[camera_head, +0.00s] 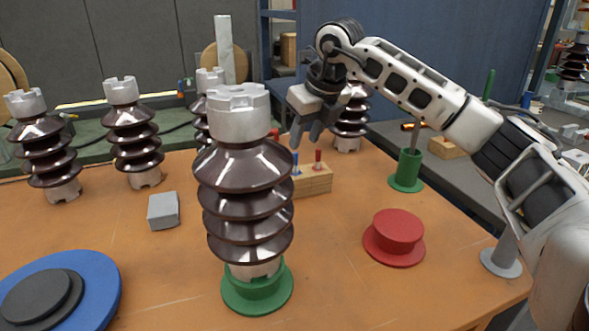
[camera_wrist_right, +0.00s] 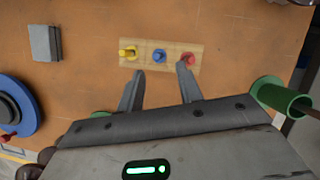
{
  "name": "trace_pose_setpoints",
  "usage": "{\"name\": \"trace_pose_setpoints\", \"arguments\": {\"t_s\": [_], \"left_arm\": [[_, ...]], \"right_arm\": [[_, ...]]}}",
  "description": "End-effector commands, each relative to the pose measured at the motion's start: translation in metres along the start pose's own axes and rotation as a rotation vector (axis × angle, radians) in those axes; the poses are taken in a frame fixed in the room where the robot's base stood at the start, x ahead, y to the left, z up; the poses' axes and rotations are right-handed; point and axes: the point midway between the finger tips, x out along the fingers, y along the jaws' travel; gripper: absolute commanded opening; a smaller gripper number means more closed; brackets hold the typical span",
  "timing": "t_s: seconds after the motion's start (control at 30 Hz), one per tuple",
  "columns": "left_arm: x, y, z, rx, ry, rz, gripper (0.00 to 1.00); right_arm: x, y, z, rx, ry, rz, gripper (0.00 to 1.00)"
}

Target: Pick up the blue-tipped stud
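The blue-tipped stud (camera_head: 295,163) stands upright in a wooden block (camera_head: 317,182), partly hidden behind the large insulator in the head view. In the right wrist view the blue stud (camera_wrist_right: 159,56) is the middle of three in the block (camera_wrist_right: 189,48), between a yellow stud (camera_wrist_right: 128,53) and a red stud (camera_wrist_right: 187,59). My right gripper (camera_head: 305,138) is open and empty above the block. In the right wrist view its fingertips (camera_wrist_right: 160,70) are spread to either side of the blue stud's line, apart from it. My left gripper is out of view.
A brown insulator on a green base (camera_head: 257,290) stands close in front of the block. A red flanged disc (camera_head: 397,238), a green cup (camera_head: 407,171) and a grey block (camera_head: 163,211) are on the table. Several insulators stand behind.

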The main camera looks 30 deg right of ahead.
Motion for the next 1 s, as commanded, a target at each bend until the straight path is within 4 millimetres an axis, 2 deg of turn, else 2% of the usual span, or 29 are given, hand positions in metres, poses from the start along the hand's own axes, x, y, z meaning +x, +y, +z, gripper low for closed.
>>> {"name": "trace_pose_setpoints", "arguments": {"t_s": [0.1,0.33,0.6,0.9,1.0], "left_arm": [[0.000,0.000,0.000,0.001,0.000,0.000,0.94],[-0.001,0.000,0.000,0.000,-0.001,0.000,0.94],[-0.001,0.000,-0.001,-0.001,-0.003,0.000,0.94],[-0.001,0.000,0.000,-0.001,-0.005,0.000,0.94],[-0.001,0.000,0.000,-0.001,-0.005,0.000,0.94]], "right_arm": [[0.016,0.000,0.000,0.000,0.001,0.000,0.36],[0.032,0.002,0.000,-0.001,0.001,0.001,0.36],[0.069,0.004,0.000,0.001,0.001,0.001,0.36],[0.074,0.004,0.000,0.000,-0.001,0.000,0.36],[0.073,0.004,0.000,0.000,-0.001,0.000,0.08]]}}
